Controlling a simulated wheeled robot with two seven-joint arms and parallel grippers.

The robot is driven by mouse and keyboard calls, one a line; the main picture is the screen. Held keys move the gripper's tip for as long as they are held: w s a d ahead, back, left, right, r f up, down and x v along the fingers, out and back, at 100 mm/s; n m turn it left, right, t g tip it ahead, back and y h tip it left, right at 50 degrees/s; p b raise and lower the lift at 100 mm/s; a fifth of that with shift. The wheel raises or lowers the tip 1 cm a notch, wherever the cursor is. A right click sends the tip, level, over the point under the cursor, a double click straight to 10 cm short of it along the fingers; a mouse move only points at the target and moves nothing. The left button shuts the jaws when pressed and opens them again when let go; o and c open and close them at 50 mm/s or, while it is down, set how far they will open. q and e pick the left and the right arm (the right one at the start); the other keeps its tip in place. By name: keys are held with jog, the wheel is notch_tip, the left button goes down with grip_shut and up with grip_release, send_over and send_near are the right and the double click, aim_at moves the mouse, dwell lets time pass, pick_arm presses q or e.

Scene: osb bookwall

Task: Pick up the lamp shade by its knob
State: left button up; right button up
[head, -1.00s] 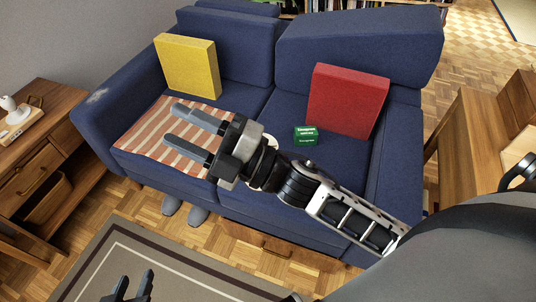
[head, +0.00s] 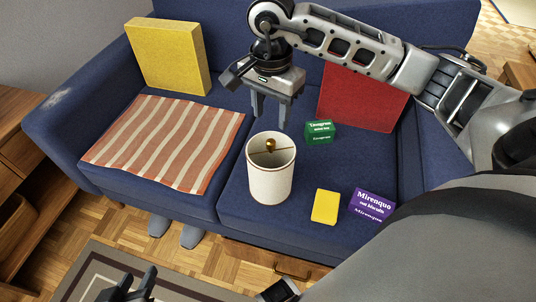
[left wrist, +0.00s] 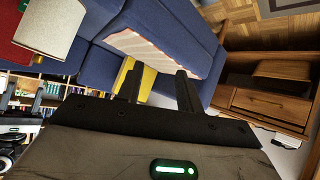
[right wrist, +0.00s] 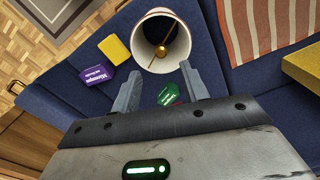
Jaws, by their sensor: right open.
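The lamp shade (head: 270,182) is a cream drum with a dark rim, standing upright on the blue sofa seat. Its brass knob (head: 270,145) sits at the centre of thin spokes in the open top. In the right wrist view the shade (right wrist: 137,45) and its knob (right wrist: 161,51) lie just beyond the fingertips. My right gripper (head: 271,120) is open and empty, pointing down above and behind the shade, apart from the knob. My left gripper (head: 136,284) is low at the head view's bottom edge, away from the sofa; in the left wrist view its fingers (left wrist: 158,78) are apart and empty.
A green box (head: 319,132) stands behind the shade; a yellow block (head: 325,206) and purple box (head: 372,204) lie to its right. A red cushion (head: 362,103) and yellow cushion (head: 168,58) lean on the backrest. A striped cloth (head: 165,143) covers the left seat.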

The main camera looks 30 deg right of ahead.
aim_at(271, 140)
notch_tip(271, 140, down, 6)
jog(key=shift+r+b, duration=0.1)
jog(key=shift+b, duration=0.35)
jog(key=shift+d+f+b, duration=0.15)
jog(key=shift+f+b, duration=0.4)
jog(key=shift+f, duration=2.2)
jog(key=shift+w, duration=0.1)
jog(key=c, duration=0.9)
